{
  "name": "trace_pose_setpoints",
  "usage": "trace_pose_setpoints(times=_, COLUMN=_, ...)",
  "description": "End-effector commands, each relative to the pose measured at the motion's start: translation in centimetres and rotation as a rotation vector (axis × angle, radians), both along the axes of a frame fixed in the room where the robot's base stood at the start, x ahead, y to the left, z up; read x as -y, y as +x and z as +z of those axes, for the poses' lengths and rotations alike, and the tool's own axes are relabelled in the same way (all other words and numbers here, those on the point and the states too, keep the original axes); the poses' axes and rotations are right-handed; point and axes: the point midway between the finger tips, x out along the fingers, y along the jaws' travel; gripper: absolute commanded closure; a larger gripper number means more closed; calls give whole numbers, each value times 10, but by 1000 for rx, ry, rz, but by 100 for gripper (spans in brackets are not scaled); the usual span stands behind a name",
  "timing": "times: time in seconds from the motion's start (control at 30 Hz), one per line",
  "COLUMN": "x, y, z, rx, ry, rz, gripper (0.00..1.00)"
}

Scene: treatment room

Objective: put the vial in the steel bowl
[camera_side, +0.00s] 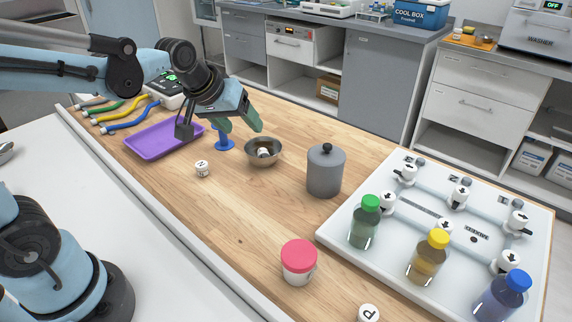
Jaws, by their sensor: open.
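The steel bowl (275,158) stands on the wooden bench near the middle of the view. A small white and dark item (263,152) lies inside it; it may be the vial, but it is too small to tell. My gripper (243,129) is open with its green fingers pointing down, above and a little to the left of the bowl. Nothing shows between the fingers. A blue stand (224,143) is just below the left finger.
A purple tray (150,146) lies left of the blue stand, and a white piece marked N (202,169) in front. A grey lidded canister (326,173) is right of the bowl. A red-lidded jar (298,265), bottles and a white valve board (345,233) fill the right front.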

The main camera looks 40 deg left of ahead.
Motion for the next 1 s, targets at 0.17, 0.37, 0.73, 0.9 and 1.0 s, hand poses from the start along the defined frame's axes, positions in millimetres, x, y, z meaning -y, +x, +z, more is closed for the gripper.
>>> trace_pose_setpoints(times=0.17, x=12, y=-46, z=0, rx=15, ry=95, rz=-152, gripper=34)
trace_pose_setpoints(times=0.37, x=20, y=-83, z=-9, rx=28, ry=188, rz=-297, gripper=34)
trace_pose_setpoints(times=0.73, x=23, y=-101, z=-17, rx=37, ry=241, rz=-376, gripper=34)
trace_pose_setpoints(times=0.9, x=23, y=-101, z=-17, rx=37, ry=240, rz=-374, gripper=34)
trace_pose_setpoints(times=1.0, x=23, y=-101, z=-17, rx=37, ry=240, rz=-374, gripper=34)
